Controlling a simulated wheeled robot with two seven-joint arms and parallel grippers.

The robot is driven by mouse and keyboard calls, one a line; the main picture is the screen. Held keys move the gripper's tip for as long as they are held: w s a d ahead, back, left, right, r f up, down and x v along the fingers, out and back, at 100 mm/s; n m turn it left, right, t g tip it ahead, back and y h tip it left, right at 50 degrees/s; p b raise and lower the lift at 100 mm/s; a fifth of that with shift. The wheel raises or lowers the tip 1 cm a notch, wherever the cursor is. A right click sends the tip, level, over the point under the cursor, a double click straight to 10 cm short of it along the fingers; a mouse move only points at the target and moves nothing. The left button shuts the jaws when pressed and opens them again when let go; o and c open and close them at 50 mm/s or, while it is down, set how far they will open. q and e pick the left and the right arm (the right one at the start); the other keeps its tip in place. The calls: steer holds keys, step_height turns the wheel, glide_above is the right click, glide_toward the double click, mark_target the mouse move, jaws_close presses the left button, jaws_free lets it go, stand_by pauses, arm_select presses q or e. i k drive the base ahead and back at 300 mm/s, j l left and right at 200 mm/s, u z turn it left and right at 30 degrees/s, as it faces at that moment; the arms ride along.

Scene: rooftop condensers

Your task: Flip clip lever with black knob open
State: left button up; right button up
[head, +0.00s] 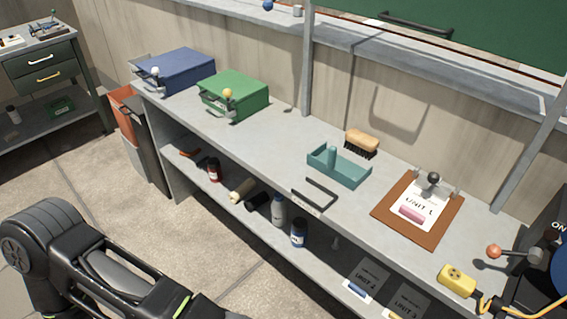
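A brown clipboard (391,219) lies on the grey bench at the right of the head view. At its back edge is a metal clip (451,190) with a lever ending in a round black knob (433,178). The knob sits over the top of a white sheet (408,221) marked "UNIT", and a pink block lies on that sheet. Whether the clip grips the sheet cannot be told. My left arm comes in at the lower left, well apart from the clipboard; its gripper is out of view. My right gripper is also out of view.
A teal tray (350,177) and a brush (361,142) stand left of the clipboard. A yellow box (457,281) and an orange-knobbed lever (494,251) are to its right. Blue (180,73) and green (240,96) boxes sit farther left. Bottles stand on the lower shelf.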

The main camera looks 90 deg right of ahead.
mark_target(434, 180)
steer(key=z, duration=0.95)
steer(key=k+z, duration=0.1)
steer(key=z, duration=1.3)
steer(key=l+z, duration=0.1)
steer(key=z, duration=0.4)
steer(key=k+z, duration=0.1)
steer(key=z, duration=0.35)
steer(key=l+z, duration=0.1)
steer(key=z, duration=0.4)
